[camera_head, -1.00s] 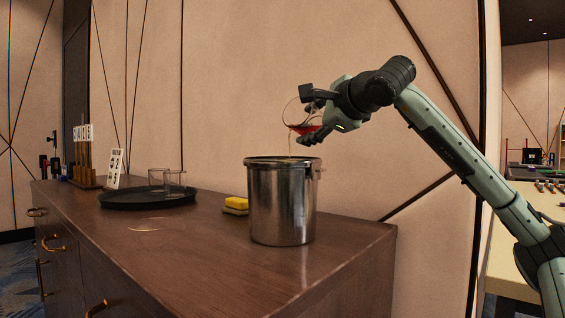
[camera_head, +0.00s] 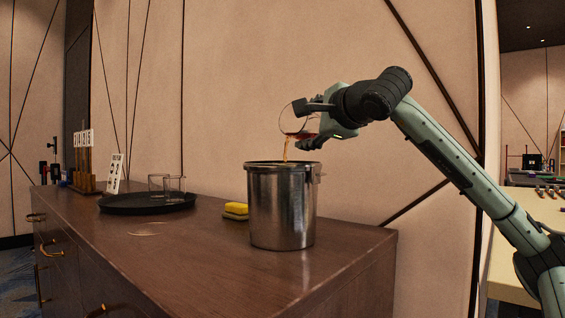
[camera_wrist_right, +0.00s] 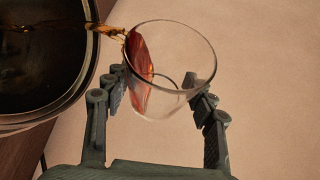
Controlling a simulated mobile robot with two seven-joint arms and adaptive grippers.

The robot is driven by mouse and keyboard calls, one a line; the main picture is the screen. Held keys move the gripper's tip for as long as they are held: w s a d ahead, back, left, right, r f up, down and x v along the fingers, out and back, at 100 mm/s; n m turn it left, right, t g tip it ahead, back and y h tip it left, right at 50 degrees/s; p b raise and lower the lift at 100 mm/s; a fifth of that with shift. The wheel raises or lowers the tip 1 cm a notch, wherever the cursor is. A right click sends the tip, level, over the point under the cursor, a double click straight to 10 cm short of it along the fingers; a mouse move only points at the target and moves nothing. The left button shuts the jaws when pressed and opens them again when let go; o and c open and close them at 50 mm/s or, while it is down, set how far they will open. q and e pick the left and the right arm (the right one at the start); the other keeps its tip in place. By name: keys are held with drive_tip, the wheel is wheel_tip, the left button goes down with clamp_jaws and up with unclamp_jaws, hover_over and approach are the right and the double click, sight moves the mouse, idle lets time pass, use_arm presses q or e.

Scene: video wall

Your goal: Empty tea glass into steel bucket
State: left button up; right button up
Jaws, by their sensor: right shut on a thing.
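The steel bucket (camera_head: 282,210) stands upright near the right end of the wooden cabinet top. My right gripper (camera_head: 312,122) is shut on the clear tea glass (camera_head: 291,121) above the bucket. The glass is tipped to the left, and a stream of reddish-brown tea (camera_head: 286,148) falls from its lip toward the bucket's opening. In the right wrist view the glass (camera_wrist_right: 180,60) sits between the fingers with red tea (camera_wrist_right: 140,75) along its lower side. The stream (camera_wrist_right: 103,30) reaches over the rim of the bucket (camera_wrist_right: 88,95). My left gripper is not in view.
A dark round tray (camera_head: 130,206) with clear glasses (camera_head: 174,187) stands farther left, beside a small card (camera_head: 116,173) and a wooden rack (camera_head: 84,180). The cabinet top (camera_head: 200,245) in front is clear.

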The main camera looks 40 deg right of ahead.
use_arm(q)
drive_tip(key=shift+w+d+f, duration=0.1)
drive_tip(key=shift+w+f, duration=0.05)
use_arm(e)
drive_tip(key=shift+a+r+n+t, duration=0.3)
drive_tip(key=shift+a+n, duration=0.1)
drive_tip(key=shift+a, duration=0.05)
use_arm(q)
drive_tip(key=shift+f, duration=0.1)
